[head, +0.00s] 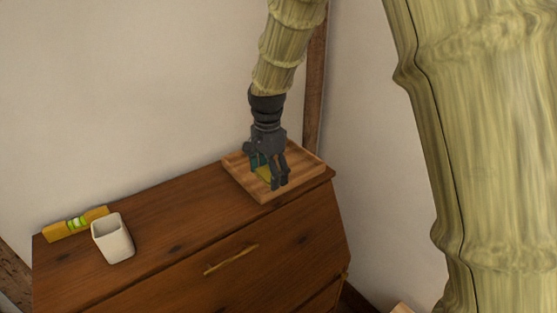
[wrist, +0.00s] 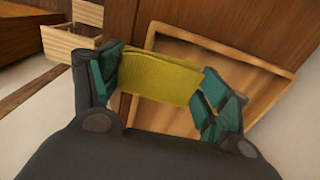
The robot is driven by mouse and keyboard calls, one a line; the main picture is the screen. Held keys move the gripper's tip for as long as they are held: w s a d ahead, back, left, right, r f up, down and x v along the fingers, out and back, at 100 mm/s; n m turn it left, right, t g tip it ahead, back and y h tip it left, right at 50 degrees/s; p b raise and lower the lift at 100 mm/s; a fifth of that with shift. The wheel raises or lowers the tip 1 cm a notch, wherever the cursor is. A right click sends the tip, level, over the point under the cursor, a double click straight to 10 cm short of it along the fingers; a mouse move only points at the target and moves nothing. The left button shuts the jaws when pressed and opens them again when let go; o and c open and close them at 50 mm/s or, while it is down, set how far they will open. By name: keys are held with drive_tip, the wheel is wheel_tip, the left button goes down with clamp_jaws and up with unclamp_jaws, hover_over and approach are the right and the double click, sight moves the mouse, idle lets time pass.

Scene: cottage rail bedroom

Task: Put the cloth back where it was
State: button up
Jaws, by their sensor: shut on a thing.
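My gripper (head: 270,172) points down over the wooden tray at the right end of the dresser top. In the wrist view my gripper (wrist: 160,88) is shut on the yellow cloth (wrist: 158,75), which spans between its two teal-padded fingers. A small part of the cloth also shows in the head view (head: 262,172), mostly hidden by the fingers. The wooden tray (head: 308,162) has a low rim, and it fills much of the wrist view (wrist: 268,62). I cannot tell whether the cloth touches the tray floor.
A white cup (head: 112,240) stands on the dresser (head: 185,225) at the left. Behind it lies a yellow spirit level (head: 75,223). The dresser top between cup and tray is clear. Walls stand close behind and to the right. Light wooden boxes (wrist: 68,42) show in the wrist view.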

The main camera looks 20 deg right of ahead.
drive_tip(key=w+d+p, duration=0.1)
drive_tip(key=w, duration=0.2)
drive_tip(key=w+d+p, duration=0.1)
drive_tip(key=w+d, duration=0.1)
drive_tip(key=w, duration=0.1)
drive_tip(key=w+d+f+p, duration=0.1)
drive_tip(key=w+d+p, duration=0.1)
drive_tip(key=w, duration=0.1)
drive_tip(key=shift+d, duration=0.15)
drive_tip(key=shift+s+f+p, duration=0.1)
drive_tip(key=shift+f+p, duration=0.35)
wheel_tip(320, 180, down, 2)
drive_tip(key=shift+f+p, duration=0.25)
drive_tip(key=shift+p, duration=0.5)
drive_tip(key=shift+f, duration=0.15)
drive_tip(key=o, duration=1)
drive_tip(key=shift+f, duration=0.1)
drive_tip(key=shift+r, duration=0.2)
wheel_tip(320, 180, up, 12)
drive_tip(key=b, duration=0.5)
drive_tip(key=shift+b, duration=0.3)
